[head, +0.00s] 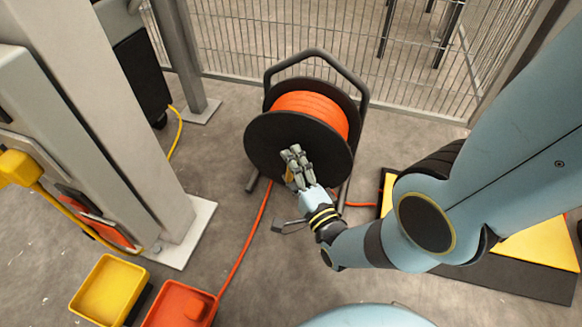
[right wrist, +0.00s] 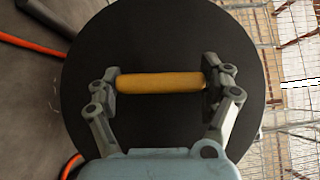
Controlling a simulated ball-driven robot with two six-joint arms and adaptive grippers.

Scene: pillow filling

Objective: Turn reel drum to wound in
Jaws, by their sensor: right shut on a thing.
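The reel drum (head: 264,143) has black round side plates with orange cable (head: 318,105) wound between them. It stands on the floor in a dark tube frame (head: 317,54). My right gripper (head: 292,165) is in front of the drum's near plate. In the right wrist view, the black plate (right wrist: 160,40) fills the middle, and a yellow-orange handle (right wrist: 160,82) lies between my right gripper's fingers (right wrist: 162,84). The fingers touch the handle at both ends. In the head view the handle is mostly hidden by the gripper. My left gripper is not in view.
An orange cable (head: 249,240) runs along the floor from the reel to the front. Yellow (head: 110,290) and orange (head: 180,305) bins stand at lower left. A grey post (head: 110,100) stands left. A wire fence (head: 330,40) closes the back. A yellow-black platform (head: 535,250) lies right.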

